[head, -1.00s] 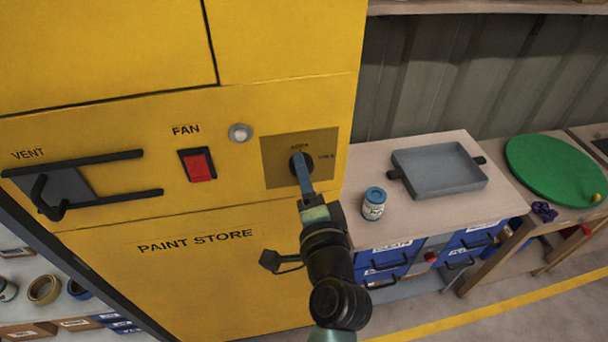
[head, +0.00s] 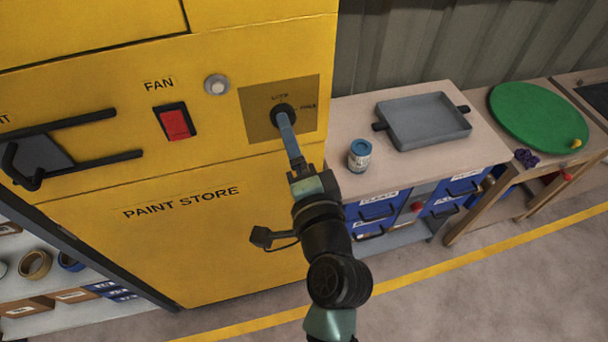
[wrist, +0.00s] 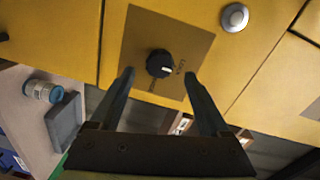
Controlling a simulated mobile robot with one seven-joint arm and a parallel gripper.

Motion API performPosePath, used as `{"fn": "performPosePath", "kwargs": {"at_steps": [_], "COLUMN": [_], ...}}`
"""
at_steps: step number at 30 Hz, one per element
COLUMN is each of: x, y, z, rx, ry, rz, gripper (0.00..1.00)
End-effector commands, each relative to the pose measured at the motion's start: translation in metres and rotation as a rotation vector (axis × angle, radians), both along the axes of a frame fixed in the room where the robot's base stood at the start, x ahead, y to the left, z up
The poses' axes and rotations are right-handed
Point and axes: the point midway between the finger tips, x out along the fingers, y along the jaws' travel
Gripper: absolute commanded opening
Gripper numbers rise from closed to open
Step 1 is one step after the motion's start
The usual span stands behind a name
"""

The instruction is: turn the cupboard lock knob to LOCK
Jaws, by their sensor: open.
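The lock knob (wrist: 158,64) is round and black with a white pointer mark. It sits on a brown square plate (wrist: 185,36) on the yellow paint store cupboard. In the wrist view the mark points right, towards one of two small labels; the lettering is too small to read surely. In the head view the plate (head: 256,125) is right of the fan switch, and the knob (head: 281,110) is partly hidden by my gripper (head: 286,127). My gripper (wrist: 160,74) is open, its fingers either side of the knob in the wrist view. I cannot tell whether they touch it.
A red fan switch (head: 174,122), a round button (head: 216,85) and a black vent handle (head: 75,122) are left of the plate. A jar (head: 359,156) and grey tray (head: 425,120) stand on the bench at right. Floor is clear in front.

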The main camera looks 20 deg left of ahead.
Motion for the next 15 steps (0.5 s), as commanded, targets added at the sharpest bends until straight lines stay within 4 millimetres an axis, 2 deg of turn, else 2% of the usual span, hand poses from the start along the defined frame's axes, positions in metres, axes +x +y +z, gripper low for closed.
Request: {"fn": "performPosePath", "kwargs": {"at_steps": [3, 9, 15], "x": [-0.023, -0.055, -0.072], "y": [-0.017, -0.038, -0.049], "z": [-0.003, 0.000, 0.003], "rx": [0.000, -0.001, -0.002], "ry": [0.002, 0.001, 0.001], "rz": [-0.003, -0.002, -0.002], "gripper": [0.80, 0.80, 0.80]}}
